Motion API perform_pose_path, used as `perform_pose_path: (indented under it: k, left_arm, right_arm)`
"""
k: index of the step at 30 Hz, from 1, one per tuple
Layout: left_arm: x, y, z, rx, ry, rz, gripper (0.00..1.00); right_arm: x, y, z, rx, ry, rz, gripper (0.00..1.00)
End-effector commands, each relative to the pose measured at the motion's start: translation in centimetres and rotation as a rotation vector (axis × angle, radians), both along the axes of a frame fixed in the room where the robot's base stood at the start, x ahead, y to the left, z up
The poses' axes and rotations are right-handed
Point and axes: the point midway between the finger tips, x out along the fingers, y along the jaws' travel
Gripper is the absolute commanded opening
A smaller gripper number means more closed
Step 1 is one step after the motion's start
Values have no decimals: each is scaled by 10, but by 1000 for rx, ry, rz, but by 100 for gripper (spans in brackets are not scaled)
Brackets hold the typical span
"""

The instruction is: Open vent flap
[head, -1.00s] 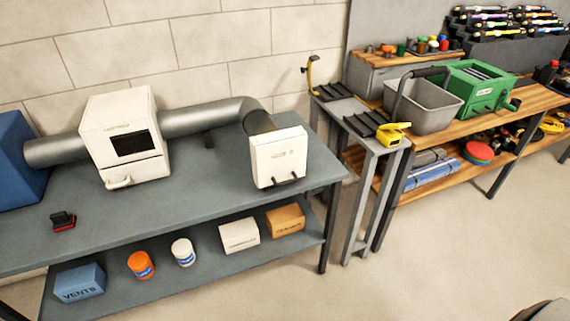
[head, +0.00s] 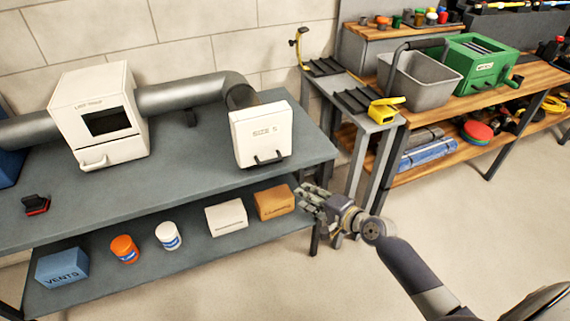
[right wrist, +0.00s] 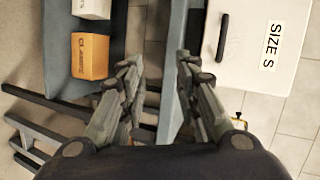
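The vent flap (head: 262,132) is a white square panel marked "SIZE S" at the right end of the grey duct (head: 190,97). It looks closed and has a dark handle (head: 268,159) along its lower edge. In the right wrist view the flap (right wrist: 245,50) is at upper right, with its handle (right wrist: 222,36) upright in the picture. My right gripper (head: 308,194) is below and to the right of the flap, near the table's front right corner, apart from the handle. Its two fingers (right wrist: 158,72) are spread with nothing between them. My left gripper is not in view.
The grey table (head: 190,187) carries a white box with a dark window (head: 105,125) and a red-black tool (head: 35,205). Its lower shelf holds an orange-brown box (head: 274,202), a white box (head: 226,217), jars and a blue box (head: 62,267). A side stand (head: 372,128) is right.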

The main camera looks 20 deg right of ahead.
Motion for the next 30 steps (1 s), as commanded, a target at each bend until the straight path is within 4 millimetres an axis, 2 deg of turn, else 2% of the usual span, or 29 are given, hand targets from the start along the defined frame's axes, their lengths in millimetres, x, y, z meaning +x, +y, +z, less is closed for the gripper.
perform_pose_path:
  k: [1,3,7,11,24,30]
  left_arm:
    - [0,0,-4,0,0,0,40]
    - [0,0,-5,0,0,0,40]
    - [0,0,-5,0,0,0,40]
    - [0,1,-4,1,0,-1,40]
    - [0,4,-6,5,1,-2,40]
    - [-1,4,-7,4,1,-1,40]
  right_arm:
    - [5,7,27,59,-33,14,30]
    - [7,14,55,127,-59,28,30]
    - [10,21,79,183,-80,42,30]
    - [20,26,80,192,-82,42,30]
    - [88,58,62,188,-81,42,30]
    - [102,64,59,185,-82,42,30]
